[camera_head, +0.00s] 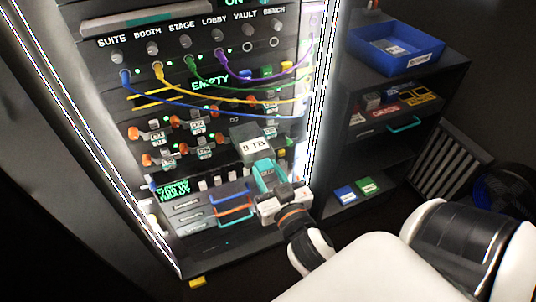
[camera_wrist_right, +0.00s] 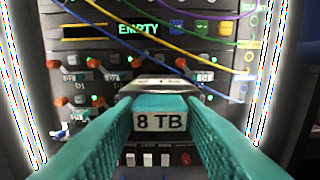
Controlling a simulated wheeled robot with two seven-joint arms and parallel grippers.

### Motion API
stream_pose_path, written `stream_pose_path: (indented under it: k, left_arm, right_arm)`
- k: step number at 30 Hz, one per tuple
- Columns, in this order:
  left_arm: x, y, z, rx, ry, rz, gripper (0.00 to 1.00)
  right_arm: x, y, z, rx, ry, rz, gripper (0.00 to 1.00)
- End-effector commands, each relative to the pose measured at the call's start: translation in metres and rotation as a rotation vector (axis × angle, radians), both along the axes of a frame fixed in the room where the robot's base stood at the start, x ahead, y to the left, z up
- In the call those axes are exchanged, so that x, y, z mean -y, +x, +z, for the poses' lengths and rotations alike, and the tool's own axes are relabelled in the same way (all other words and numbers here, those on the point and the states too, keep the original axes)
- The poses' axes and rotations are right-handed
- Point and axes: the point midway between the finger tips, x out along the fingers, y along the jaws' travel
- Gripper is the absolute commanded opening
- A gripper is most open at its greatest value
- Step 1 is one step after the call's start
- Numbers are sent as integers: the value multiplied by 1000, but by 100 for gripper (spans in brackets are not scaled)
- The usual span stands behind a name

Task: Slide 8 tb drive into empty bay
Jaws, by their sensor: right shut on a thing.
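A green EMPTY sign (camera_wrist_right: 138,29) shows higher up. My left gripper is not in view.
Blue, yellow, green and purple cables (camera_head: 215,108) hang across the rack above the drive bays. A blue tray (camera_head: 396,50) stands on the shelf unit at right, with small boxes (camera_head: 368,185) lower down. A yellow block (camera_head: 197,282) lies on the floor.

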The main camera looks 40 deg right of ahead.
Motion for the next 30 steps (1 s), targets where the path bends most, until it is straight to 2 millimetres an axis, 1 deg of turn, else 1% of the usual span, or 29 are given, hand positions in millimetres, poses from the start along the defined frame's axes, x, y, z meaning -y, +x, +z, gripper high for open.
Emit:
stream_pose_path:
  k: [2, 5, 10, 19, 24, 30]
  left_arm:
    - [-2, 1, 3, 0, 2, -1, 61]
    - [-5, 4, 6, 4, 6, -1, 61]
    - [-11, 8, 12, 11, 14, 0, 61]
    - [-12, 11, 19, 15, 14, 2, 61]
    - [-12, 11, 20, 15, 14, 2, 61]
    - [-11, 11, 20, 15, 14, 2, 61]
  right_arm:
    - [0, -1, 1, 1, 1, 1, 14]
    - [1, 6, 2, 3, -1, 2, 14]
    - [5, 22, 3, 4, 0, 2, 14]
    - [11, 47, 2, 2, 0, 1, 14]
    - [13, 54, 1, 2, 0, 1, 14]
    - [13, 55, 1, 2, 0, 1, 14]
